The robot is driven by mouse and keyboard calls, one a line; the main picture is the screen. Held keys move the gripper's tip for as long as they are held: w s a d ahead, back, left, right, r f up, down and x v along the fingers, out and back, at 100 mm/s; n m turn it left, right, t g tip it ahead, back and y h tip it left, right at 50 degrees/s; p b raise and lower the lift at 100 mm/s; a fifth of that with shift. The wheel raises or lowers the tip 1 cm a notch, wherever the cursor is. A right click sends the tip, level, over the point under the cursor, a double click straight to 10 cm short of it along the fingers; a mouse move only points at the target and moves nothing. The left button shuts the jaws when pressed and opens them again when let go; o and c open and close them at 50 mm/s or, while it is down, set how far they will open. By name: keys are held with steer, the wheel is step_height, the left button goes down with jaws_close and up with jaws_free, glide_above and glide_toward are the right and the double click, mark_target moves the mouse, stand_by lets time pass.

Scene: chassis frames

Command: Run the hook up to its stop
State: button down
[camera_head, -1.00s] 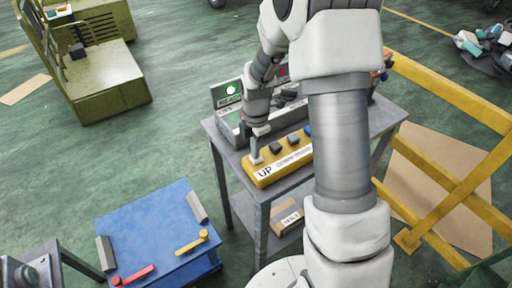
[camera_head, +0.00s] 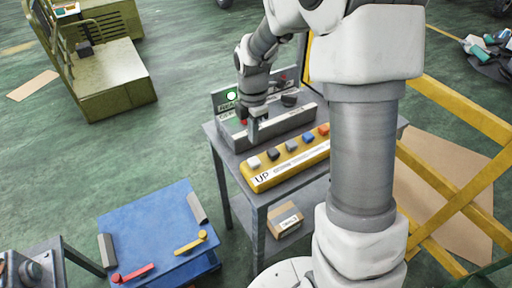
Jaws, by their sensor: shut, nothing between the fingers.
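A yellow control box (camera_head: 287,167) lies on the grey table. A label on its near left end reads UP. A row of buttons runs along its top: a white button (camera_head: 254,162) at the UP end, then dark ones, a blue button (camera_head: 308,138) and a red one (camera_head: 323,129). My gripper (camera_head: 253,141) is shut and empty, pointing down. It appears just behind the white button in the picture, in front of the grey panel box, and seems clear of the buttons. No hook is in view.
The grey table (camera_head: 225,150) carries both boxes, with a cardboard box (camera_head: 284,220) below. A blue cabinet (camera_head: 155,232) stands front left; yellow railing (camera_head: 455,105) is at right.

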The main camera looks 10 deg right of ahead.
step_height(320, 180, up, 5)
stand_by(1.0)
steer(key=s+r+m+t, duration=0.1)
steer(key=s+r+m, duration=0.3)
steer(key=s+m, duration=0.3)
steer(key=s+d+r+m+t, duration=0.1)
steer(key=s+r+m+t, duration=0.1)
steer(key=s+r+m, duration=0.2)
steer(key=s+d+r+m+t, duration=0.1)
steer(key=s+r+m, duration=0.4)
steer(key=s+m, duration=0.5)
steer(key=shift+s+m+t, duration=0.3)
steer(key=shift+s+t, duration=0.1)
steer(key=shift+t, duration=0.2)
stand_by(1.2)
